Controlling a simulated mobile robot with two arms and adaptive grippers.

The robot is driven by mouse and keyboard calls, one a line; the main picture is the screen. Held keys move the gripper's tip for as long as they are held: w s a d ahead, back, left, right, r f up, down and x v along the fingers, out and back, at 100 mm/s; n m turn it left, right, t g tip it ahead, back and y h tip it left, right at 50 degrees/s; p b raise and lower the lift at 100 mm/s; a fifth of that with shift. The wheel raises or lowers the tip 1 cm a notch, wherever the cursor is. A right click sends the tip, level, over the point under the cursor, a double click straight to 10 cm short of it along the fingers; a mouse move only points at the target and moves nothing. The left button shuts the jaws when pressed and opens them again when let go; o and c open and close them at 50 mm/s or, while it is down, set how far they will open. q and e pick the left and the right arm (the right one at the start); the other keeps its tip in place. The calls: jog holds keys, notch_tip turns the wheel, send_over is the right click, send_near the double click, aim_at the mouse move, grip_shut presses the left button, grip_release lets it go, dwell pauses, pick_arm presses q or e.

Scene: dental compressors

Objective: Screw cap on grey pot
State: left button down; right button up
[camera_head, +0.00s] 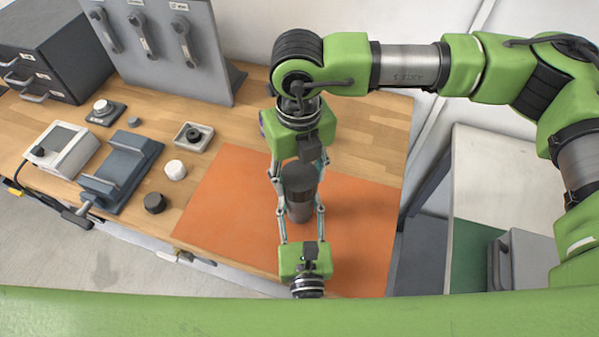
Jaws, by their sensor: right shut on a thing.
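The grey pot (299,211) stands upright on the orange mat (228,212), largely between my two grippers. A dark grey cap (299,177) sits on top of it; whether it is threaded on cannot be told. My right gripper (298,187) reaches in from the back, its fingers shut on the cap's two sides. My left gripper (300,211) reaches in from the front edge, its fingers against the two sides of the pot's lower body. The fingers partly hide the pot's sides.
Left of the mat lie a black round piece (154,202), a white one (175,169) and a small tray (193,137). A blue-grey fixture (121,170) and a grey device (62,149) stand farther left. A tool panel (170,45) stands behind. The mat's right side is clear.

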jog(key=m, duration=1.9)
jog(key=shift+w+m, duration=0.1)
jog(key=shift+m, duration=0.2)
jog(key=o, duration=1)
